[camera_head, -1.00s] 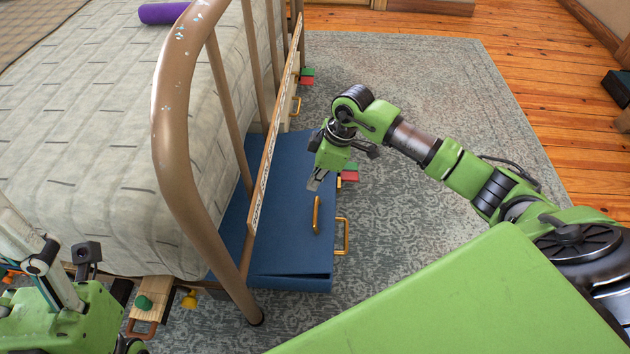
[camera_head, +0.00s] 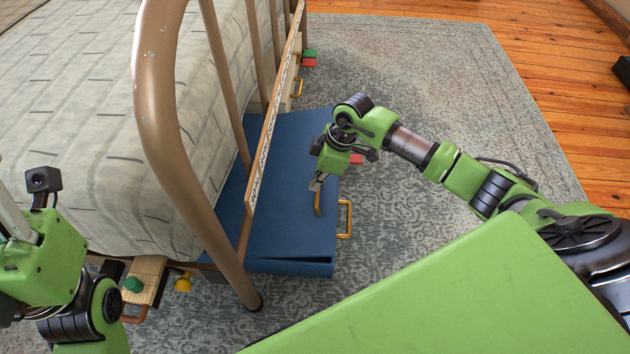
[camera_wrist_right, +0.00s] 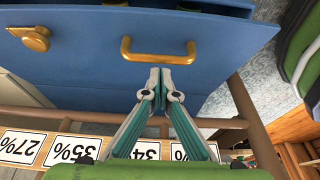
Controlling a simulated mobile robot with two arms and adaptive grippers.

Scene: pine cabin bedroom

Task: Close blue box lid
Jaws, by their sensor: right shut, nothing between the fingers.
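The blue box (camera_head: 318,266) stands on the rug beside the bed, partly behind the bed frame. Its blue lid (camera_head: 285,185) lies almost flat over it, with a dark gap along the near edge. A brass handle (camera_wrist_right: 158,52) is on the lid. My right gripper (camera_head: 318,188) is over the lid; in the right wrist view its shut, empty fingertips (camera_wrist_right: 160,72) are right at the handle. I cannot tell whether they touch it. My left arm shows at the left of the head view; its fingers are hidden.
The metal bed frame (camera_head: 160,130) and a rail with number labels (camera_head: 272,125) stand close left of my right gripper. A wooden piece with a green knob (camera_head: 146,272) is near the bed's corner.

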